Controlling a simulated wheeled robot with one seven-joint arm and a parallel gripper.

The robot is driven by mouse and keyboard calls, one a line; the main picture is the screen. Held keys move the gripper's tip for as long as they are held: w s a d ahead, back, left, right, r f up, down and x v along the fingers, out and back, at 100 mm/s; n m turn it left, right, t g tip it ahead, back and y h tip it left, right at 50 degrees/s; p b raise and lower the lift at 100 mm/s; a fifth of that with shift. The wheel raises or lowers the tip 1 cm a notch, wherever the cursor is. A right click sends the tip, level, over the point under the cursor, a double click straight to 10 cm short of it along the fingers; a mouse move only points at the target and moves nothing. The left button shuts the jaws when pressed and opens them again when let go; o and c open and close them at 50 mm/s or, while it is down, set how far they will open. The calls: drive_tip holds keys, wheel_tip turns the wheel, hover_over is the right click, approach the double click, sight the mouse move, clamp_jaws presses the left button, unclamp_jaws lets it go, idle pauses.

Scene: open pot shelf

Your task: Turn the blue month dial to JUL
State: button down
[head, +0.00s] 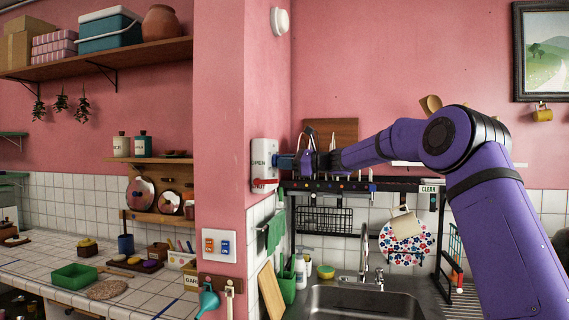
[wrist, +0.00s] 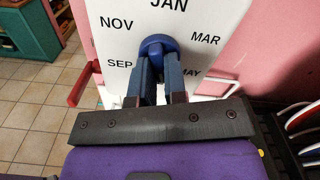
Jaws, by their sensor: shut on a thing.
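The blue month dial (wrist: 157,42) is a round knob in the middle of a white panel (wrist: 115,42). Printed around it are JAN at the top, MAR and MAY on the right, SEP and NOV on the left. The JUL label is hidden behind my gripper. My gripper (wrist: 158,64) is shut on the blue dial, one finger on each side of it. I cannot tell which month the dial points to. In the head view the panel is a white box (head: 263,152) on the pink wall, with my gripper (head: 281,162) against its face.
A red handle (wrist: 82,86) sticks out beside the panel at left in the wrist view. In the head view, a black dish rack (head: 330,185) stands just below my arm, over the sink (head: 365,302). A green cloth (head: 275,230) hangs below the box.

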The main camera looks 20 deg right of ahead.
drive_tip(key=shift+f+m, duration=0.1)
drive_tip(key=shift+m, duration=1.9)
drive_tip(key=c, duration=1.2)
unclamp_jaws()
drive_tip(key=shift+s, duration=0.1)
drive_tip(key=shift+o, duration=0.2)
drive_tip(key=shift+d, duration=0.15)
drive_tip(key=v, duration=1)
drive_tip(key=shift+s+d, duration=0.2)
